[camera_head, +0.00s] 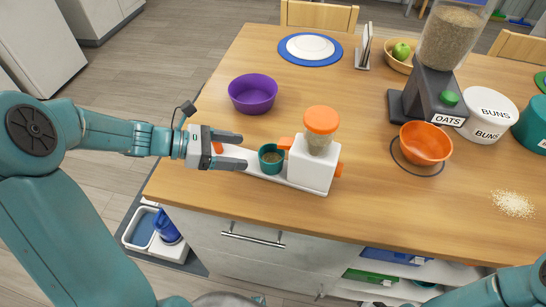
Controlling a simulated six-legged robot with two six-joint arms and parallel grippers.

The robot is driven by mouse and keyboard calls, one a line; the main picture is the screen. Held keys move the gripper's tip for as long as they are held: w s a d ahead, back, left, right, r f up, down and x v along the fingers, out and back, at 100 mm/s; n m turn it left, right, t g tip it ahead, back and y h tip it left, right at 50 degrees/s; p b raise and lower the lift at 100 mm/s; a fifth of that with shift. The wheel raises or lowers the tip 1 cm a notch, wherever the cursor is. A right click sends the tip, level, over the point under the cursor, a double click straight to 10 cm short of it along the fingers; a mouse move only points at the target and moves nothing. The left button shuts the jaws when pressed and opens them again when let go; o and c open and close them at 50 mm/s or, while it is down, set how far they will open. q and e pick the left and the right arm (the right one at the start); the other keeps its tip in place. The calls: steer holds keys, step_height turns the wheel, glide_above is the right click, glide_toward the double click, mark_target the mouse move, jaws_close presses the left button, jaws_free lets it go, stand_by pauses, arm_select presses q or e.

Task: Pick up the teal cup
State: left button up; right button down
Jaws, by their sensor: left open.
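The teal cup (271,160) is small and round with brown contents. It stands on the white base of a small dispenser (314,160) with an orange lid, in front of its orange spout. My left gripper (242,151) comes in from the left, just left of the cup. Its two dark fingers are apart, pointing right toward the cup, with nothing visible between them. The fingertips look close to the cup; I cannot tell whether they touch it. Part of my right arm (505,290) shows at the bottom right, but its gripper is out of view.
A purple bowl (253,94) stands behind the gripper. An orange bowl (426,144) sits right of the dispenser, near the oats dispenser (433,101) and a white buns container (489,115). Spilled grains (513,204) lie at right. The table's front edge is close to the small dispenser.

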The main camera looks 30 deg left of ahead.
mark_target(269, 154)
arm_select(q)
steer(key=x, duration=0.3)
steer(key=shift+s+d, duration=0.15)
steer(key=shift+d, duration=0.25)
steer(key=shift+w+p+x, duration=0.2)
steer(key=shift+p+x, duration=0.25)
steer(key=shift+x, duration=2.3)
steer(key=shift+a, duration=0.2)
steer(key=c, duration=0.9)
